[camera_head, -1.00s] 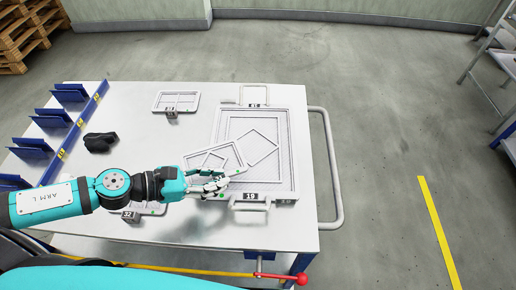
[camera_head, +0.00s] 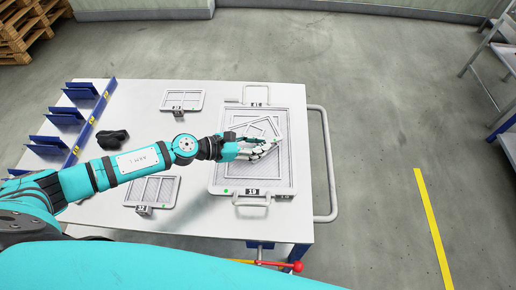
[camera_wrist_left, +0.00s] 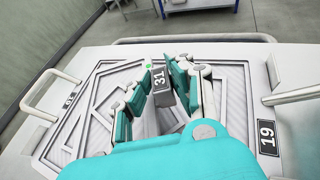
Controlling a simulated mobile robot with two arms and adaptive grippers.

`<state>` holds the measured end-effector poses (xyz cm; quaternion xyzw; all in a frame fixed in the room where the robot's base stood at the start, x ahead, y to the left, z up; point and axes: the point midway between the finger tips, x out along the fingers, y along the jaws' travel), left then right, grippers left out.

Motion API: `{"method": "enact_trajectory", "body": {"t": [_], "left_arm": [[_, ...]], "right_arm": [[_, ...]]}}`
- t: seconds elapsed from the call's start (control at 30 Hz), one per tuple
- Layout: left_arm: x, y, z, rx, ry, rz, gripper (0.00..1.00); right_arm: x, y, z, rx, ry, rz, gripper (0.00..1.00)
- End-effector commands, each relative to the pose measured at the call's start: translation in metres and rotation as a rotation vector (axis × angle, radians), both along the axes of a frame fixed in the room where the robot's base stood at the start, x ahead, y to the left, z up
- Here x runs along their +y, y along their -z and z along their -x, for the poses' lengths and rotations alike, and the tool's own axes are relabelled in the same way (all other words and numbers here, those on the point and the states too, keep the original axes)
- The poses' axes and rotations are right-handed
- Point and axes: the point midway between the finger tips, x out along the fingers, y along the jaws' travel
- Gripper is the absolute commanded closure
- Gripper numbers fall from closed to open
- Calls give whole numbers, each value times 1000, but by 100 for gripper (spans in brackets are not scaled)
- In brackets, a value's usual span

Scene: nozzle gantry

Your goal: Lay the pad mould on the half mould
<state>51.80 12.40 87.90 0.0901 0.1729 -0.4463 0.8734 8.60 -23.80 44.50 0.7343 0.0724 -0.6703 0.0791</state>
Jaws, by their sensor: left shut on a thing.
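The half mould (camera_head: 285,172) is a large pale tray with a raised rim, handles front and back, and a tag 19 at its front. My left gripper (camera_head: 264,148) is above it, shut on the pad mould (camera_head: 254,126), a small pale frame. The pad mould is turned at an angle over the middle and back of the half mould and hides its diamond outline. I cannot tell whether the pad mould touches the half mould. My right gripper is out of view.
Two similar small frames lie on the white table (camera_head: 205,215), one at the back (camera_head: 183,100) and one with tag 32 (camera_head: 153,190). A black object (camera_head: 113,138) and blue holders (camera_head: 66,115) are at the left. A rail (camera_head: 327,165) runs along the right edge.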

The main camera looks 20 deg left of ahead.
Motion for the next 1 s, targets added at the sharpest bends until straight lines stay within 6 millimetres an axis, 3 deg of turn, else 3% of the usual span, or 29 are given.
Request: {"method": "enact_trajectory", "body": {"t": [0.03,0.2,0.57,0.6,0.77,1.0], "left_arm": [[-1,12,1,6,-2,3,100],[0,29,1,2,-2,3,100],[0,33,1,0,-1,1,100],[0,34,1,3,-1,1,78],[1,33,1,3,-1,1,57],[0,32,1,3,-1,1,57]], "right_arm": [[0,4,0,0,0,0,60],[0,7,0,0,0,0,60],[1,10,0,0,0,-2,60],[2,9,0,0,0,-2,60],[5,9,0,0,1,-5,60],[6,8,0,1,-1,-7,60]]}}
